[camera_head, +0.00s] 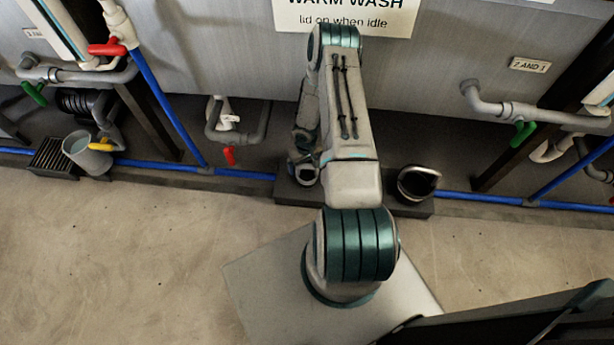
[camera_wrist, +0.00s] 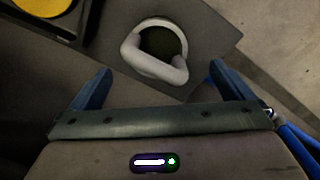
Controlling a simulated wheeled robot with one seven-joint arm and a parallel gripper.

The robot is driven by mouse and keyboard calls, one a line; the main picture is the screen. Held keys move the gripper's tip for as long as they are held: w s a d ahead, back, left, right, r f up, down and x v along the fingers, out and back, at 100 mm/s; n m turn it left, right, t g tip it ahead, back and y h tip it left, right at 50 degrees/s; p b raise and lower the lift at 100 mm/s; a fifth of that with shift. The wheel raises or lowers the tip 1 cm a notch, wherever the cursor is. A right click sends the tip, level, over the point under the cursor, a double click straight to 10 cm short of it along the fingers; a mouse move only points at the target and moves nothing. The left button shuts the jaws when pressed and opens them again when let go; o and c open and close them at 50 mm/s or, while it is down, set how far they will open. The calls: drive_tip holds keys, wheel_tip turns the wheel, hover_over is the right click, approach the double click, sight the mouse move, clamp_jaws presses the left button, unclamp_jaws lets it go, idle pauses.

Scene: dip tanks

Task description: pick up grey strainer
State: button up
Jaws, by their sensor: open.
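The grey strainer (camera_wrist: 150,66) shows in the wrist view as a round rim with a dark inside and a thick pale loop handle on the near side. It rests on a dark slab (camera_wrist: 212,30), close to one edge. My gripper (camera_wrist: 161,67) is open, with its two blue fingers apart on either side of the view. The strainer lies ahead of the fingertips, and nothing is held. In the head view, a dark vessel with a pale rim (camera_head: 418,183) sits at the slab's right end; I cannot tell if it is the strainer. My arm hides much of the slab there.
In the wrist view, a yellow disc (camera_wrist: 42,4) sits on a dark box at upper left, and a blue pipe (camera_wrist: 300,143) runs at lower right. In the head view, a grey bucket (camera_head: 86,154) stands far left.

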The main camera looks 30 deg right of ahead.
drive_tip(key=b, duration=0.2)
hover_over(307, 180)
wheel_tip(307, 180, down, 7)
drive_tip(key=shift+r, duration=0.2)
drive_tip(key=c, duration=1)
drive_tip(key=shift+c, duration=0.2)
drive_tip(key=shift+r, duration=0.1)
